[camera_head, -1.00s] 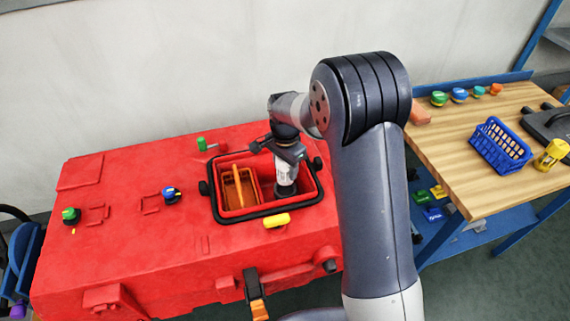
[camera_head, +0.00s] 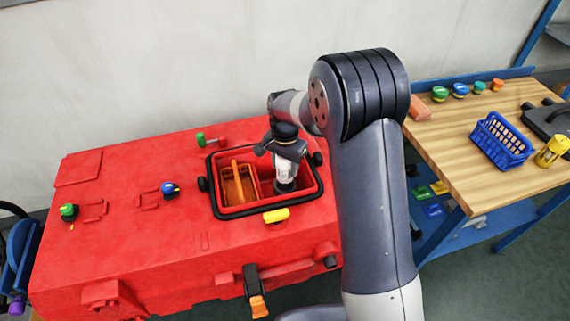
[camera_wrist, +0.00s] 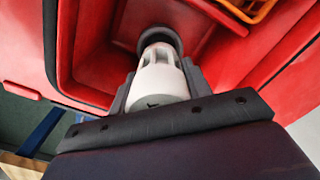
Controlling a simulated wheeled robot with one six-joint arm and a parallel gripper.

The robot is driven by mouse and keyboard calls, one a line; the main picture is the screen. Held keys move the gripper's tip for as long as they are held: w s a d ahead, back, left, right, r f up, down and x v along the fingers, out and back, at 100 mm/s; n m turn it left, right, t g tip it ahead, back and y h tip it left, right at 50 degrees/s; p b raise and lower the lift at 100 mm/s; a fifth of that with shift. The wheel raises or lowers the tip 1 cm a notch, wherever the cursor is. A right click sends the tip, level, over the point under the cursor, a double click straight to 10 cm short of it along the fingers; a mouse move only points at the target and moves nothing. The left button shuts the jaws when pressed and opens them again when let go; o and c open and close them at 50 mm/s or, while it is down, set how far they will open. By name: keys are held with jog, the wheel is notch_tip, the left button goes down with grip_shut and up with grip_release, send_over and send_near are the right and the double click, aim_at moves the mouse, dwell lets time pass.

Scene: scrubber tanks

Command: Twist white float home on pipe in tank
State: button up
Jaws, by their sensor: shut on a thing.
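The white float (camera_wrist: 160,78) is a slotted cylinder in the wrist view, and my gripper (camera_wrist: 160,72) is shut on its sides. Its far end meets a dark round collar (camera_wrist: 160,38) inside the red tank; I cannot tell how far it is seated on the pipe. In the head view the float (camera_head: 286,168) stands about upright in the right part of the tank opening, below my gripper (camera_head: 285,155). The tank (camera_head: 100,240) is a red box with a black-rimmed opening. The pipe itself is mostly hidden.
An orange basket (camera_head: 228,186) sits inside the opening, left of the float. A yellow block (camera_head: 276,215) lies at the opening's front edge. Green (camera_head: 69,211) and blue (camera_head: 169,188) knobs stand on the tank top. A wooden bench (camera_head: 455,150) with a blue basket (camera_head: 500,140) stands at right.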

jog(key=shift+n, duration=1.3)
jog(key=shift+n, duration=1.3)
jog(key=shift+f, duration=0.2)
jog(key=shift+f+b, duration=0.45)
jog(key=shift+f, duration=0.1)
jog(key=shift+f, duration=0.1)
jog(key=shift+f+b, duration=0.45)
jog(key=shift+f, duration=0.1)
jog(key=shift+f, duration=0.15)
